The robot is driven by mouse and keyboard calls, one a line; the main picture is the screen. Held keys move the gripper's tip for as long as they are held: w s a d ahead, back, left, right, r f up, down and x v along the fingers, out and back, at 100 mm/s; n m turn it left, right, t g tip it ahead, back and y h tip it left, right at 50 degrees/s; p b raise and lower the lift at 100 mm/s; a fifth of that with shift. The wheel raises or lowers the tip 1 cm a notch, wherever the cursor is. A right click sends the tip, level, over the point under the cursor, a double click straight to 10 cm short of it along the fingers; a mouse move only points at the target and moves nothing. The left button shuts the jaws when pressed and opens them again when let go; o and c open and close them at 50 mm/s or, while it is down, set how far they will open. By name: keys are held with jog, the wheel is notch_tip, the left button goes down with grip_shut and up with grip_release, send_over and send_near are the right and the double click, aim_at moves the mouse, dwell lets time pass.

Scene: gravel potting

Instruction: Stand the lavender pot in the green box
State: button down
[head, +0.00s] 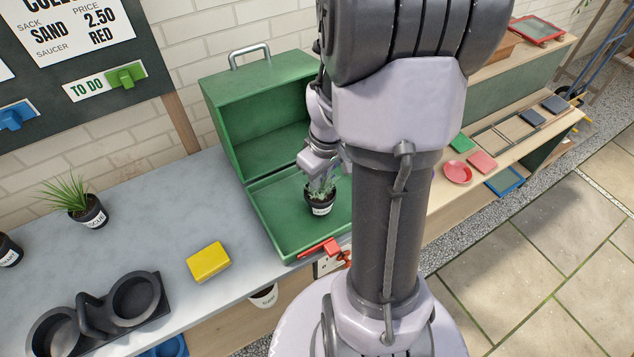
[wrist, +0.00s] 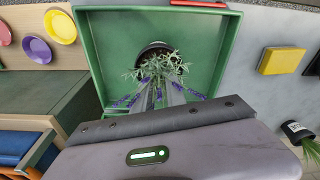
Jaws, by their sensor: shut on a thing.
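The lavender pot (head: 320,207) is a small black pot with a white label and grey-green leaves. It is upright inside the open green box (head: 272,222), over the floor of its lower half. In the wrist view the lavender (wrist: 157,68) shows purple flower tips, with the dark pot rim behind it. My gripper (head: 322,184) reaches down into the box from above and is shut on the lavender pot. In the wrist view the fingers (wrist: 165,95) go in among the leaves, which hide their tips. I cannot tell whether the pot's base touches the box floor.
The box lid stands open at the back. A yellow block (head: 208,262), a black two-cup holder (head: 100,312) and a grassy potted plant (head: 85,208) are on the grey bench to the left. A red latch (head: 318,249) is on the box's front. Saucers (head: 458,173) lie on the right shelf.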

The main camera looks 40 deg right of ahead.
jog(key=shift+w+f, duration=0.1)
jog(key=shift+f, duration=0.6)
jog(key=shift+r, duration=0.15)
jog(key=c, duration=1.8)
grip_release()
jog(key=shift+f, duration=0.25)
jog(key=o, duration=0.4)
jog(key=shift+r, duration=0.1)
jog(key=shift+o, duration=0.2)
